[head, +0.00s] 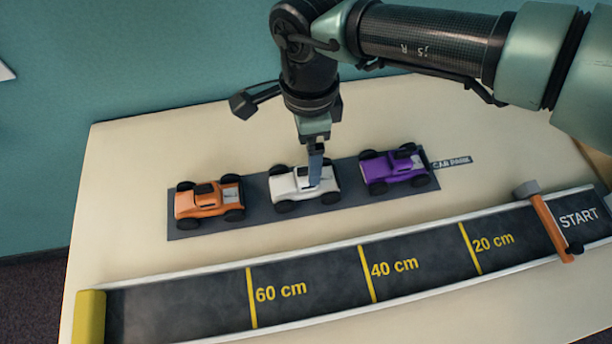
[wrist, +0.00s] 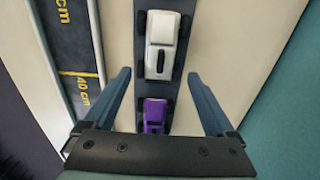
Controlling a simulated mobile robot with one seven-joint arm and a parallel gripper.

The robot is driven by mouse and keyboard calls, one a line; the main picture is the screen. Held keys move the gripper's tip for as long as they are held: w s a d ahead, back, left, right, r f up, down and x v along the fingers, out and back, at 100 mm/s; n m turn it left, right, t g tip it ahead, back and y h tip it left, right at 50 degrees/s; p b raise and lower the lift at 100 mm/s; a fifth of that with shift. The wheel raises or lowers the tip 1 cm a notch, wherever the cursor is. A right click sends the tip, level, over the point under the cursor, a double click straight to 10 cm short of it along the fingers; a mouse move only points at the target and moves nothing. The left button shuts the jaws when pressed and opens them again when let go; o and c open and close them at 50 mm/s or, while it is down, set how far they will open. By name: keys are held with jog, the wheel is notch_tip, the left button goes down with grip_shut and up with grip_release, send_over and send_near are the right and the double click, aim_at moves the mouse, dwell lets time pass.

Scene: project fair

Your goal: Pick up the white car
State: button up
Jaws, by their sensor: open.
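The white car (head: 296,184) stands on a dark car park strip (head: 250,217), between an orange car (head: 201,206) on the left and a purple car (head: 385,174) on the right. My gripper (head: 316,172) is over the white car's right part in the head view and hides some of it. In the wrist view, the open fingers (wrist: 160,103) spread to either side of the strip, with nothing between them held. There the white car (wrist: 162,52) lies ahead between the finger lines, and the purple car (wrist: 155,112) is nearer, partly hidden by the gripper body.
Bare table (head: 130,180) lies left of the strip.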

aim_at(306, 168)
jog(key=shift+a+f+p, duration=0.2)
jog(key=shift+f+p, duration=0.25)
jog(key=shift+f, duration=2.55)
grip_shut()
